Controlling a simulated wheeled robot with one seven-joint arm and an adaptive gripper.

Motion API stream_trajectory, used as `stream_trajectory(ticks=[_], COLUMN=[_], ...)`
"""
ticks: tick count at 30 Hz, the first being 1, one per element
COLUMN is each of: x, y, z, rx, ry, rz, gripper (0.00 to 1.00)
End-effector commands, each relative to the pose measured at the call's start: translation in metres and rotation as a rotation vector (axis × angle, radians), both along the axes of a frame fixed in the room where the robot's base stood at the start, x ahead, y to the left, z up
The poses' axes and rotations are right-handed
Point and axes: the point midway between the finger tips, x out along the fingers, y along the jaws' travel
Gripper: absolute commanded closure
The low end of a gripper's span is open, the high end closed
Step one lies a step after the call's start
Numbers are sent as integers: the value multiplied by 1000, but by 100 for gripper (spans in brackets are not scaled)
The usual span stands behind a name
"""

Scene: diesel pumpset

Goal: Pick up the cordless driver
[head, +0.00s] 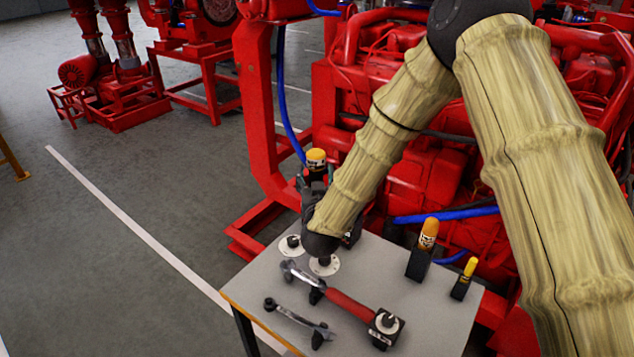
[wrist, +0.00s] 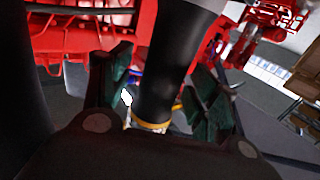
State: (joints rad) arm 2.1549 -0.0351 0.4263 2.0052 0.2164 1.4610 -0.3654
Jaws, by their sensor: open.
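The cordless driver appears to be the dark upright tool with a yellow-orange top (head: 316,158), at the back left of the table in the head view. In the wrist view its dark cylindrical body (wrist: 172,70), with a yellow band at one end, lies between the two dark green finger pads. My gripper (wrist: 158,95) is open around it, with a visible gap beside each pad. In the head view my gripper (head: 314,188) is mostly hidden by my wrist, so the driver's lower part cannot be seen.
The grey table (head: 430,325) also holds a red-handled wrench (head: 345,303), a smaller dark wrench (head: 298,321), two yellow-topped tools in black holders (head: 423,248) (head: 464,278) and white round discs (head: 291,248). Red pump machinery (head: 420,165) stands close behind. Open floor lies left.

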Motion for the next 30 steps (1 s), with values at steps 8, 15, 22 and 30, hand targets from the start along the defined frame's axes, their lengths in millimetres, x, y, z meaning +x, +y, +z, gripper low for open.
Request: stream_trajectory(ticks=[8, 15, 22, 30], x=[3, 2, 3, 3], y=[0, 1, 1, 0], z=[0, 0, 1, 5], rx=[0, 0, 0, 0], ry=[0, 0, -2, -3], rz=[0, 1, 1, 0], gripper=[40, 82, 100, 100])
